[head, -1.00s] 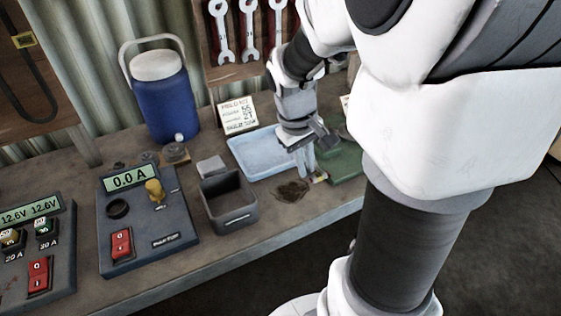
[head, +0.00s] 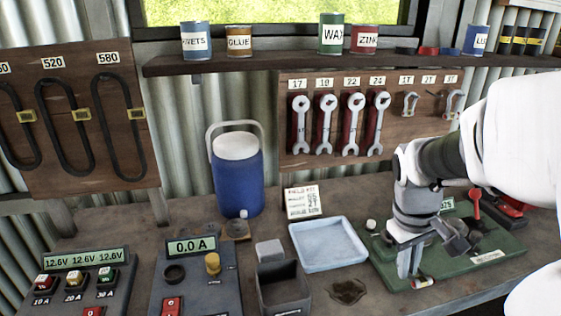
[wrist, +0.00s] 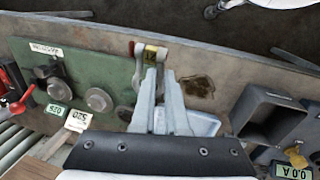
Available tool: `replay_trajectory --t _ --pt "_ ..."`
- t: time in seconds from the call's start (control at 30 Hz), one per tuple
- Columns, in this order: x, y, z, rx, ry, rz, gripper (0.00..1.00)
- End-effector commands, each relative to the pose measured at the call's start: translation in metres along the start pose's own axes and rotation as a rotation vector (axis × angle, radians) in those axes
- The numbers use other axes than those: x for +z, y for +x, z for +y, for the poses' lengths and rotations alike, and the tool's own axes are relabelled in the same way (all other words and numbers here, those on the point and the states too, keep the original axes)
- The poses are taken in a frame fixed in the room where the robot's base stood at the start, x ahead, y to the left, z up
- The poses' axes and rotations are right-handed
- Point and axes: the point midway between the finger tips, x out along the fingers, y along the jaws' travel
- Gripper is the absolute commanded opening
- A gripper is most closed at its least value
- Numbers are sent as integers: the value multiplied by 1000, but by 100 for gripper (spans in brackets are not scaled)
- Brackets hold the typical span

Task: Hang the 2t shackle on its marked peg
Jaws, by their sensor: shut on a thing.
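My gripper (head: 410,272) points down at the front left corner of the green mat. In the wrist view its fingers (wrist: 161,72) are close together on the 2t shackle (wrist: 151,53), a small grey shackle with a yellow tag and a red end. In the head view the shackle (head: 423,282) shows low at the fingertips, at mat height; I cannot tell whether it touches the mat. The peg board (head: 340,162) on the back wall has a bare spot under the middle shackle label (head: 429,79), between two hanging shackles (head: 410,103) (head: 454,104).
Wrenches (head: 350,124) hang left of the shackles, under a shelf (head: 270,64) with tins. A blue tray (head: 297,240), a grey bin (head: 284,293) and a blue jug (head: 237,178) stand left of my gripper.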

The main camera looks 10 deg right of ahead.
Motion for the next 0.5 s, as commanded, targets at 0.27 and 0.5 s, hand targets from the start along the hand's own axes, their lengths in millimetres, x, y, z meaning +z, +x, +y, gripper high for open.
replay_trajectory --t 0.27,0.5 --pt "0 -38 8 1 0 1 0" --pt "0 -60 12 1 0 2 0"
